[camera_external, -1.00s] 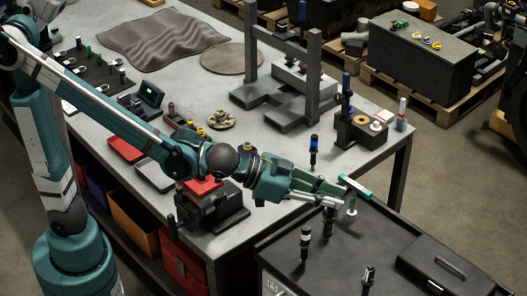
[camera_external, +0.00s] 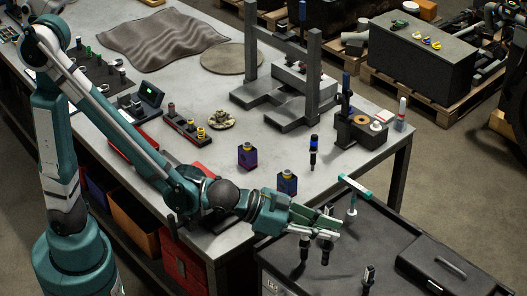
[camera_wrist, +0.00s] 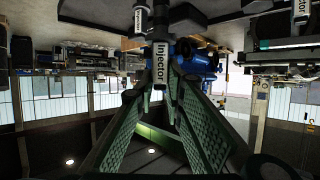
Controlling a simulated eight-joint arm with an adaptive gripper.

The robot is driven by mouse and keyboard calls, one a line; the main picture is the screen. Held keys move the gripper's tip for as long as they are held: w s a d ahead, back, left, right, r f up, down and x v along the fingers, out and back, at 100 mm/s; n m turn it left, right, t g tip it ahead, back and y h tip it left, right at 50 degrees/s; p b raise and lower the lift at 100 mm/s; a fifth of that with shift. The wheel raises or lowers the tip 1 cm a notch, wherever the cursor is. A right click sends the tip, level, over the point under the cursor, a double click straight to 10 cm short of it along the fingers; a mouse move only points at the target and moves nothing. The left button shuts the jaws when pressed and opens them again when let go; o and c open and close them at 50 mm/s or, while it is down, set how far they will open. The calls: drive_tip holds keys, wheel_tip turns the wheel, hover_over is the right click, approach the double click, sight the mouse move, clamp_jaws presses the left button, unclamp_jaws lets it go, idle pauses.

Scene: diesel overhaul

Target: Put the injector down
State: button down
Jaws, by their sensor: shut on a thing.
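My gripper (camera_external: 328,226) is low over the black cart top (camera_external: 345,270). It is shut on a dark injector (camera_external: 327,246) with a pale band. In the wrist view the injector (camera_wrist: 160,62), labelled "Injector", sits between the tips of the green-padded fingers (camera_wrist: 160,88). It hangs roughly upright; whether its lower end touches the cart is unclear. A similar injector (camera_external: 304,246) stands just left of it, and another (camera_external: 367,277) stands nearer the front.
A teal-handled tool (camera_external: 354,187) stands close behind my gripper. A black case (camera_external: 445,268) lies at the cart's right. Some cart top between injectors and case is clear.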

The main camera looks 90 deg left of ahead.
drive_tip(key=shift+f, duration=0.1)
idle(0.3)
hover_over(324, 264)
drive_tip(key=shift+w+a+f+b, duration=0.1)
drive_tip(key=shift+a+f+b, duration=0.1)
drive_tip(key=shift+f, duration=1.25)
drive_tip(key=shift+a+f+b, duration=0.15)
drive_tip(key=shift+a+f, duration=0.05)
drive_tip(key=shift+f, duration=1.35)
drive_tip(key=shift+f, duration=1.9)
drive_tip(key=shift+f+b, duration=0.15)
drive_tip(key=shift+b, duration=0.25)
drive_tip(key=c, duration=2.4)
unclamp_jaws()
drive_tip(key=shift+r, duration=0.2)
